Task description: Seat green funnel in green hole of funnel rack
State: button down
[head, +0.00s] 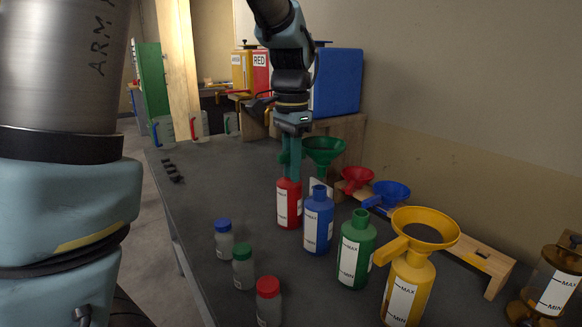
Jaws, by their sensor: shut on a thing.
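The green funnel (325,145) is upright, with its bowl to the right of my gripper (290,170). My gripper points down with its teal fingers closed at the funnel's left side; its grip on the funnel is partly hidden. The wooden funnel rack (489,263) runs along the wall at the right. The red funnel (357,177) and the blue funnel (392,191) sit at its far part. The green hole is not visible from here. The yellow funnel (424,222) sits on the yellow bottle (408,290).
The red bottle (289,203), blue bottle (318,222) and green bottle (356,252) stand in a row, the red one just below my gripper. Small capped jars (243,268) stand left of them. Jugs and drums stand at the back.

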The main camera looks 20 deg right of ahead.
jog(key=s+d+f+m+p, duration=0.1)
jog(key=d+f+m, duration=0.2)
jog(key=d, duration=0.6)
jog(key=s+d+f+m+p, duration=0.1)
jog(key=d+f+m, duration=0.15)
jog(key=d, duration=0.65)
jog(key=s+d+f+m+p, duration=0.2)
jog(key=d+m, duration=0.1)
jog(key=d, duration=0.6)
jog(key=shift+m, duration=0.25)
jog(key=f+b, duration=0.4)
jog(key=f, duration=0.1)
jog(key=shift+w+d, duration=0.1)
jog(key=shift+d, duration=0.1)
jog(key=shift+f, duration=1.25)
dwell(0.6)
jog(key=shift+f, duration=0.2)
